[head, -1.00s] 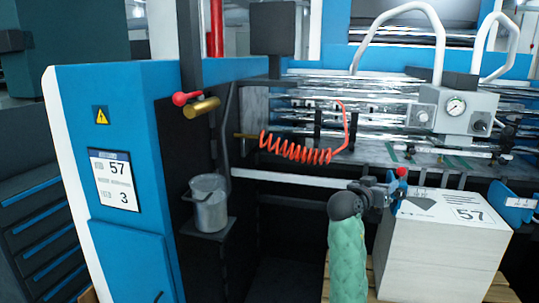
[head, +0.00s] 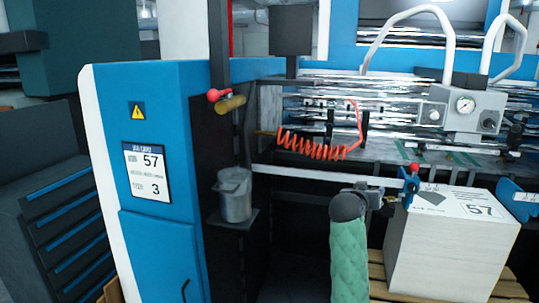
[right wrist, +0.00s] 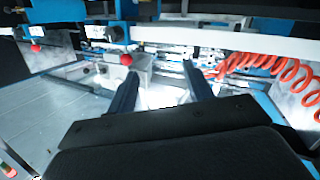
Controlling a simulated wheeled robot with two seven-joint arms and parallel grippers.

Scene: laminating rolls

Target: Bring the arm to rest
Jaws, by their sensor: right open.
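My right arm, in a green padded sleeve, rises from the bottom of the head view. Its dark wrist hides most of my right gripper (head: 383,196), which is left of the paper stack. The right wrist view shows the two dark fingers of the gripper (right wrist: 160,80) spread apart with nothing between them. My left arm and gripper are not in view.
A blue laminating machine (head: 160,90) with shiny rolls fills the back. A white paper stack (head: 445,255) stands on a wooden pallet (head: 378,285). A coiled orange hose (head: 310,146) hangs at the rolls. A grey metal can (head: 234,195) sits on a small shelf.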

